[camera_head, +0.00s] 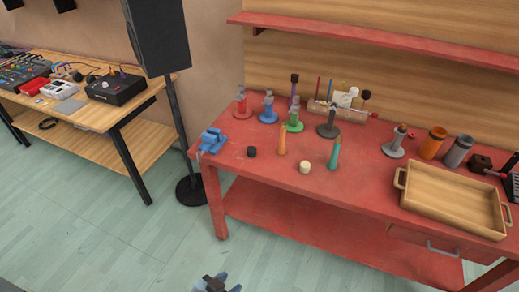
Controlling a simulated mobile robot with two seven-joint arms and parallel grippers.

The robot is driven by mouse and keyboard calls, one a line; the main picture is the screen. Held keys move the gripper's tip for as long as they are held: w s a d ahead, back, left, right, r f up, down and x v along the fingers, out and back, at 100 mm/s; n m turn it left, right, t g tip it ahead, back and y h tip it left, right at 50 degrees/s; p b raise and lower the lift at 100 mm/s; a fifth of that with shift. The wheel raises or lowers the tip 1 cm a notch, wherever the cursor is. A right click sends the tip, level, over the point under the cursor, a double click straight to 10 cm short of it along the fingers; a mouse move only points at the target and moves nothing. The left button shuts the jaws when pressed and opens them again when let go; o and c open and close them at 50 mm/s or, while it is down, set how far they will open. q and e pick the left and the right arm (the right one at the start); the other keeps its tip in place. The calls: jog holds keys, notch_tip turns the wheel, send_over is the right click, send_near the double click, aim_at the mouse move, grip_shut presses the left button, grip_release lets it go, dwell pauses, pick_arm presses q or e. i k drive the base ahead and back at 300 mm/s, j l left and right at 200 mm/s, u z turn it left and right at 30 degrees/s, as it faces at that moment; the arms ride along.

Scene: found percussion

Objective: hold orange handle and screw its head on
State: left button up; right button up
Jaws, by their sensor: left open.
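The orange handle (282,140) stands upright near the front left of the red workbench (240,160). A small dark head (251,151) lies to its left, and a cream head (305,167) lies to its right, nearer the front edge. I cannot tell which head belongs to the orange handle. A teal handle (334,156) stands further right. My left gripper (217,282) shows at the bottom edge, over the floor in front of the bench. It is open and empty, well away from the handle. My right gripper is not in view.
A blue vise (212,141) sits at the bench's left corner. Several coloured stands, such as a green one (294,122), are behind the handles. A wooden tray (450,222) fills the right front. A black speaker (159,36) stands left, beside a table of electronics.

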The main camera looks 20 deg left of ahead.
aim_at(281, 151)
jog(key=i+j+z, duration=0.1)
jog(key=j, duration=0.5)
jog(key=i+j+z, duration=0.15)
jog(key=j, duration=0.4)
jog(key=i+j+z, duration=0.1)
jog(key=i+j, duration=0.15)
jog(key=j, duration=0.4)
jog(key=i+j+z, duration=0.15)
jog(key=j, duration=0.45)
jog(key=j+z, duration=0.1)
jog(key=j, duration=0.5)
